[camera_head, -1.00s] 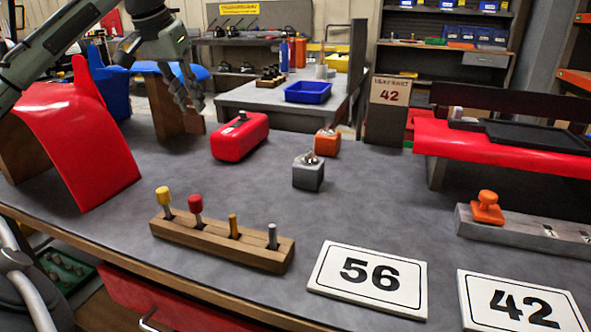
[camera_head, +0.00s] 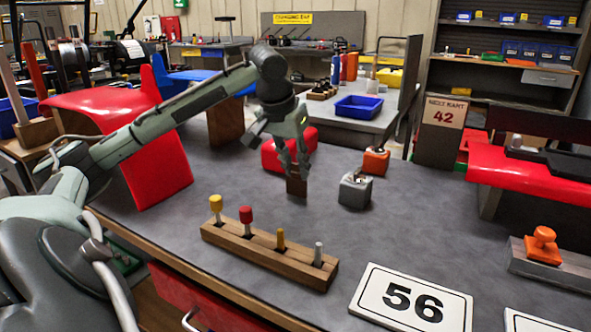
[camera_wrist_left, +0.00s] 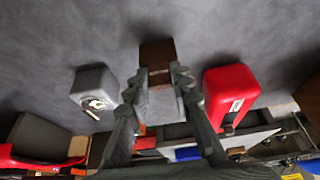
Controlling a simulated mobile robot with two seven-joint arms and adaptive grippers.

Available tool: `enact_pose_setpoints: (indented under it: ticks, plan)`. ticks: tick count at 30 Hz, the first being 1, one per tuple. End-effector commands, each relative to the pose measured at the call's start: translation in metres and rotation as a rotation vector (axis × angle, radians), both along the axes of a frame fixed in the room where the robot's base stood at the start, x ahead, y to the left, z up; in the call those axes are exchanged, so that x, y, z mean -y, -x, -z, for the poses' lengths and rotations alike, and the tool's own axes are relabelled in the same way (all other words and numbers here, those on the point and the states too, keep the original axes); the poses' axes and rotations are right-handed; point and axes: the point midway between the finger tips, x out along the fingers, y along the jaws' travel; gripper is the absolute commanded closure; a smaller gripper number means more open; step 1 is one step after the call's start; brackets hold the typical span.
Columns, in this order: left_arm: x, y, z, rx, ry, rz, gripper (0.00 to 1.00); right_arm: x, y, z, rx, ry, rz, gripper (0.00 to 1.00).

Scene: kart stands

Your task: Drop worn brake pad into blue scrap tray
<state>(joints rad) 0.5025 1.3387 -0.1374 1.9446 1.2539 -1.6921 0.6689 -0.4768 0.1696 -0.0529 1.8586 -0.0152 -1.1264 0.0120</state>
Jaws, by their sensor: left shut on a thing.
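My left gripper (camera_head: 294,172) is over the middle of the grey bench, fingers pointing down, shut on a small brown block that I take for the worn brake pad (camera_head: 297,187). In the left wrist view the pad (camera_wrist_left: 157,52) shows as a dark brown end beyond the fingertips, with a grey part between the fingers. I cannot tell whether it touches the bench. The blue scrap tray (camera_head: 358,107) stands on a grey table behind the bench, beyond the gripper and to its right. My right gripper is not in view.
A red box (camera_head: 276,155) is just behind the gripper. A grey cube (camera_head: 355,192) and an orange cube (camera_head: 375,161) stand to its right. A wooden rack (camera_head: 262,251) with several pegs lies in front.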

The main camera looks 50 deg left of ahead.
Motion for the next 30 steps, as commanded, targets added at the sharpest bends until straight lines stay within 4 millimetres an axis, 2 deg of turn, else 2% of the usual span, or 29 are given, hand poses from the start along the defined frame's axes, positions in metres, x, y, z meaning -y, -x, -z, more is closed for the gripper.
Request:
enact_pose_setpoints:
  ticks: [1, 12, 13, 17, 26, 30]
  plan:
    - [0.0, 0.0, 0.005, 0.001, -0.001, 0.0, 1.0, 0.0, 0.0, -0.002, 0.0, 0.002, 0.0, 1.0]
    - [-0.001, 0.0, 0.007, 0.003, -0.001, 0.0, 1.0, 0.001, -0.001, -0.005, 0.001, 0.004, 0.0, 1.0]
    - [-0.001, 0.0, 0.007, 0.002, -0.001, 0.0, 0.76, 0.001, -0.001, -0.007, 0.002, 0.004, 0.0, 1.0]
    - [-0.001, 0.0, 0.006, 0.002, -0.001, 0.0, 0.6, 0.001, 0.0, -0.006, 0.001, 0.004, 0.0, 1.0]
    - [0.0, 0.0, 0.006, 0.003, 0.0, 0.0, 0.58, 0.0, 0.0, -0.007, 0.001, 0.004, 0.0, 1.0]
    - [0.0, 0.002, -0.004, 0.005, -0.001, 0.0, 0.58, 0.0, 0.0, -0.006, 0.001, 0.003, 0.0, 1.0]
